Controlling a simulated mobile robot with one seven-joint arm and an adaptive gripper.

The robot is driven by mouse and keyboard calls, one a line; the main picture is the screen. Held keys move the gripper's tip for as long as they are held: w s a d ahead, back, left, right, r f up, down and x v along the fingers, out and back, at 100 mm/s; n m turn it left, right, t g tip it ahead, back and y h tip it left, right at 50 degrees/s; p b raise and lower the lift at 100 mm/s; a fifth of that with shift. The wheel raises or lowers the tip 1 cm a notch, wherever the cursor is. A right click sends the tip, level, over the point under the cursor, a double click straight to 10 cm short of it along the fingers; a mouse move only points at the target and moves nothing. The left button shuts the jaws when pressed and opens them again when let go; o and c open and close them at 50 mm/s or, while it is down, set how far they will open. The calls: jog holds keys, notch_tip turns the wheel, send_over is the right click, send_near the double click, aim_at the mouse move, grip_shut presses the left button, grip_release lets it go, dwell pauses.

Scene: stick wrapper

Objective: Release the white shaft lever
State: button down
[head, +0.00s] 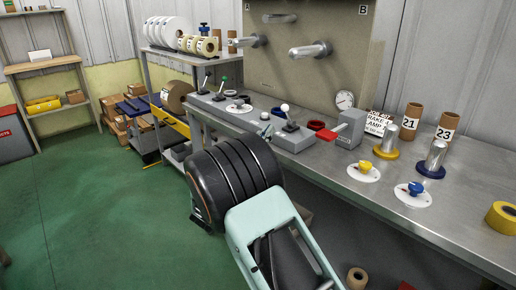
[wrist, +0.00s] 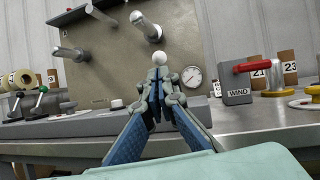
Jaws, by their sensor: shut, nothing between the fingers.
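The white shaft lever, with its round white knob (head: 285,108), stands on a grey box (head: 296,138) on the metal workbench. In the wrist view the white knob (wrist: 159,59) shows just above and beyond my fingertips. My gripper (wrist: 157,82) is shut and empty, with its fingers pointing at the lever. The lever's stem is hidden behind the fingers, and I cannot tell whether they touch it. In the head view only the end of my gripper (head: 265,126) shows past my arm, left of the lever.
Right of the lever is the WIND box (wrist: 238,91) with a red handle (wrist: 254,66). A round gauge (wrist: 192,76) is behind. Green-knobbed (wrist: 42,90) and black-knobbed (wrist: 19,94) levers stand left.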

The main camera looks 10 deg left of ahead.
aim_at(283, 110)
jog(key=b+x, duration=0.1)
jog(key=x, duration=0.5)
jog(key=shift+w+r, duration=0.1)
jog(key=shift+r, duration=0.05)
jog(key=shift+r+p, duration=0.25)
jog(key=shift+p, duration=0.35)
jog(key=shift+w+d+g, duration=0.1)
jog(key=shift+g, duration=0.2)
